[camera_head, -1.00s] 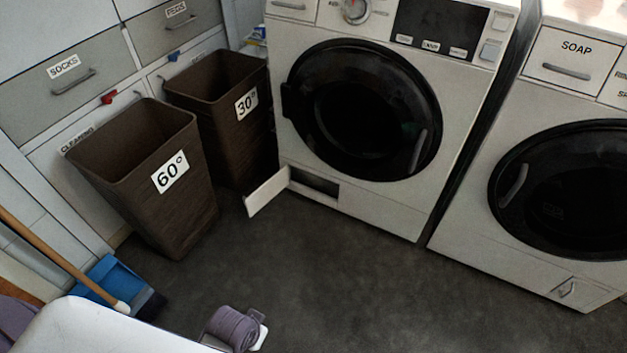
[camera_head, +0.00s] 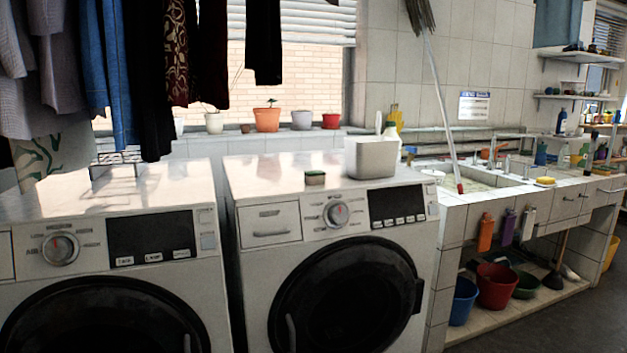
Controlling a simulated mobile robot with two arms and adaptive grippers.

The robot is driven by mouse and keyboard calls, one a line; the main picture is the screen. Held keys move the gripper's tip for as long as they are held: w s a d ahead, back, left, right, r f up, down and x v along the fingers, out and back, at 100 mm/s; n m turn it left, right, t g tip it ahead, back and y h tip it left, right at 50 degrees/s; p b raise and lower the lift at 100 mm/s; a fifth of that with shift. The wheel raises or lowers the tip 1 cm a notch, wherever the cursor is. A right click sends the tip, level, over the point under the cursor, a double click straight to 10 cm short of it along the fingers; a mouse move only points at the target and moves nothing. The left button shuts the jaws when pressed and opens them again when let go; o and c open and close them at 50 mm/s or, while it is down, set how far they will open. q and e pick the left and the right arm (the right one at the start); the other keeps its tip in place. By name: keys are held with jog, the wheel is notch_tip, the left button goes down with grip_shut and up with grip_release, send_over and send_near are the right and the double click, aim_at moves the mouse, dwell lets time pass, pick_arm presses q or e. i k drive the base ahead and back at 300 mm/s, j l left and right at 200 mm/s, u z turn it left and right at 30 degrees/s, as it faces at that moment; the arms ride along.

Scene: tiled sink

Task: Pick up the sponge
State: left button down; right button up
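A yellow sponge-like piece (camera_head: 545,181) lies on the edge of the tiled sink counter at the right. I cannot tell which of the two the task means. Neither of my grippers shows in the head view now.
A grey-white bin (camera_head: 371,158) and a white bottle (camera_head: 391,130) stand on the right machine. A mop handle (camera_head: 441,105) leans in the sink. Clothes (camera_head: 125,75) hang at upper left. Buckets (camera_head: 497,285) stand below the counter. Open floor (camera_head: 570,320) shows at lower right.

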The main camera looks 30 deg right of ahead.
aim_at(317, 176)
jog(key=i+l, duration=0.55)
jog(key=l, duration=0.25)
jog(key=i+l, duration=0.3)
jog(key=l, duration=0.15)
